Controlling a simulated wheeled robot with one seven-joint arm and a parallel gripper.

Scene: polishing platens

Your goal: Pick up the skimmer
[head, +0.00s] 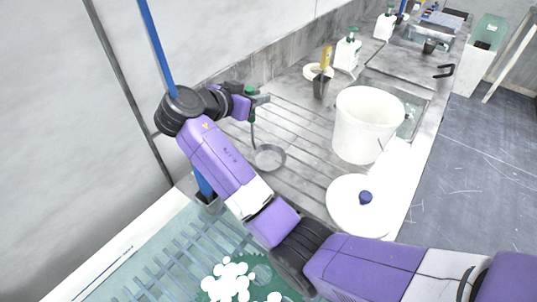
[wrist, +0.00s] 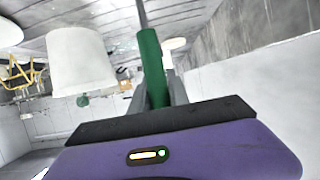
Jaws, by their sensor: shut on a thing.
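The skimmer has a green handle (head: 249,91), a thin dark stem and a round shallow head (head: 268,157). It hangs roughly upright over the grooved drainboard, head down. I cannot tell whether the head touches the board. My gripper (head: 259,99) is shut on the green handle near its top. In the wrist view the green handle (wrist: 152,62) stands between the grey fingers of my gripper (wrist: 158,88), with the stem running up out of frame. The skimmer's head is not visible in the wrist view.
A white bucket (head: 366,128) stands right of the skimmer, with a round white lid (head: 345,214) with a blue knob in front. A dark cup (head: 321,87) holding a yellow-handled tool and pump bottles (head: 347,52) stand behind. The grooved drainboard (head: 307,135) between is clear.

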